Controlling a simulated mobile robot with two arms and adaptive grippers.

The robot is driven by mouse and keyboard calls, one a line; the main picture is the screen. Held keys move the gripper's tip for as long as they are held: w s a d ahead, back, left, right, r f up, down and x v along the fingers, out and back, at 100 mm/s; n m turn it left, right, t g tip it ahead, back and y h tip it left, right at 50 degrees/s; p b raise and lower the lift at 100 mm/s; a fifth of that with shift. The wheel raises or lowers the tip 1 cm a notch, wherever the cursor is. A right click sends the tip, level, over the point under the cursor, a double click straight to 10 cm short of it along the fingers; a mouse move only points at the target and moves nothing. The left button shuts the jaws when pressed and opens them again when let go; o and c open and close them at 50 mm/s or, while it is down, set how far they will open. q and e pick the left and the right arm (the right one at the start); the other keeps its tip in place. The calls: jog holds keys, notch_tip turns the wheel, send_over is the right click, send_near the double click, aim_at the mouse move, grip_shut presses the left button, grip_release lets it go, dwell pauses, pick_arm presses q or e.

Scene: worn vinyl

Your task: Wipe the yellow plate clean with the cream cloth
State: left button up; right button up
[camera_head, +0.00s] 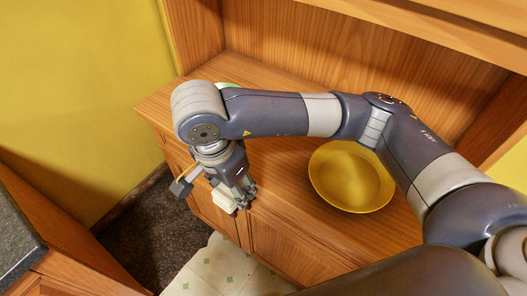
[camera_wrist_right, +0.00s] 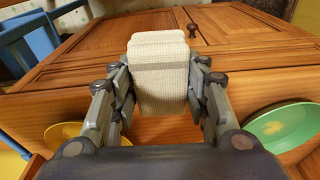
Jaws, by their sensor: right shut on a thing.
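The yellow plate (camera_head: 351,176) lies on the wooden cabinet top, right of my right gripper; part of it shows at the left of the wrist view (camera_wrist_right: 62,136). I cannot clearly make out marks on it. My right gripper (camera_head: 240,192) points down near the cabinet's front edge, apart from the plate. It is shut on the cream cloth (camera_wrist_right: 160,75), a folded, ribbed pad between its fingers. The cloth (camera_head: 223,201) also shows in the head view, partly hidden by the gripper. My left gripper is not in view.
A green plate (camera_wrist_right: 284,127) with a yellowish patch lies on the cabinet top (camera_head: 285,220), mostly hidden behind my arm in the head view. A cabinet back panel rises behind. A dark countertop (camera_head: 18,232) stands at the left, across a floor gap.

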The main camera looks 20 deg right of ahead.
jog(key=shift+s+r, duration=0.1)
jog(key=shift+s, duration=0.05)
jog(key=shift+d, duration=0.1)
jog(key=p, duration=0.3)
send_near(267, 155)
jog(key=shift+s+a+f, duration=0.35)
jog(key=shift+s+f, duration=0.1)
jog(key=shift+f, duration=0.15)
jog(key=shift+s+a+f, duration=0.35)
jog(key=shift+s+f, duration=0.1)
jog(key=shift+f, duration=0.15)
jog(key=shift+w+d+f+p, duration=0.1)
jog(key=shift+w+d+p, duration=0.25)
jog(key=shift+w, duration=0.1)
jog(key=shift+w+d+f+p, duration=0.15)
jog(key=shift+w+d+p, duration=0.4)
jog(key=shift+w+d, duration=0.3)
notch_tip(267, 155, down, 3)
jog(key=shift+a+r+p, duration=0.1)
jog(key=shift+r+p, duration=0.1)
jog(key=shift+p, duration=0.15)
jog(key=shift+f, duration=0.25)
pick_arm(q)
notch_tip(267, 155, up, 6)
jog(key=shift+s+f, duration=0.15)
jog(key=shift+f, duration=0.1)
